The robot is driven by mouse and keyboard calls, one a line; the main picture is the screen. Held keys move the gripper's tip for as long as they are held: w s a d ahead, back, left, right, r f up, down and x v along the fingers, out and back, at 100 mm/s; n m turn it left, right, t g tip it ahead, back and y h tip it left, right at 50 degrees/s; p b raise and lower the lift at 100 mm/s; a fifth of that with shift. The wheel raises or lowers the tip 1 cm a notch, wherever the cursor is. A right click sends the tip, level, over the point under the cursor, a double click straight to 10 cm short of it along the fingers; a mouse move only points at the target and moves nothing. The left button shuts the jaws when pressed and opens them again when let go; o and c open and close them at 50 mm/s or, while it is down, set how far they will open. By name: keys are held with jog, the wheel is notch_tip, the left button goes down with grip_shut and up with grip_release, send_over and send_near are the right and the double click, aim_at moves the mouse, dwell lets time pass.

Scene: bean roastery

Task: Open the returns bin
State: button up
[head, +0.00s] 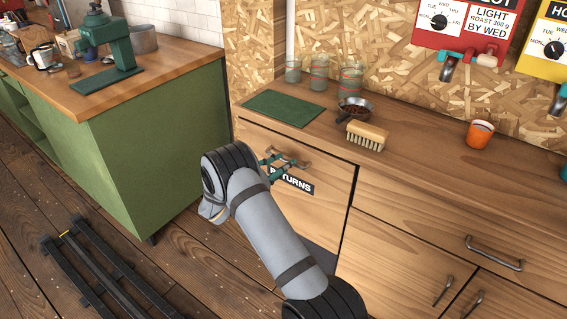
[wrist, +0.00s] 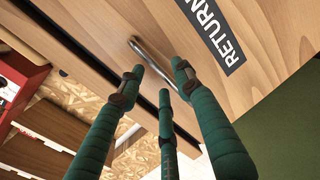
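The returns bin is a wooden front panel (head: 328,178) in the counter, with a black RETURNS label (head: 296,183) partly hidden by my gripper. In the wrist view the panel (wrist: 120,18) fills the top, with the label (wrist: 215,32) at upper right. A metal bar handle (wrist: 148,54) runs between my green fingers. My gripper (head: 280,160) is at the handle, and in the wrist view my gripper (wrist: 158,78) has its fingers apart on either side of the bar. I cannot tell whether any finger touches it.
A green cabinet (head: 165,140) stands to the left. Floor between is open, with a dark rail (head: 100,270).

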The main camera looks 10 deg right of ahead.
jog(key=shift+w+d, duration=0.25)
jog(key=shift+w, duration=0.25)
jog(key=shift+w+d, duration=0.1)
jog(key=shift+d, duration=0.05)
jog(key=shift+d, duration=0.1)
jog(key=c, duration=0.3)
grip_shut()
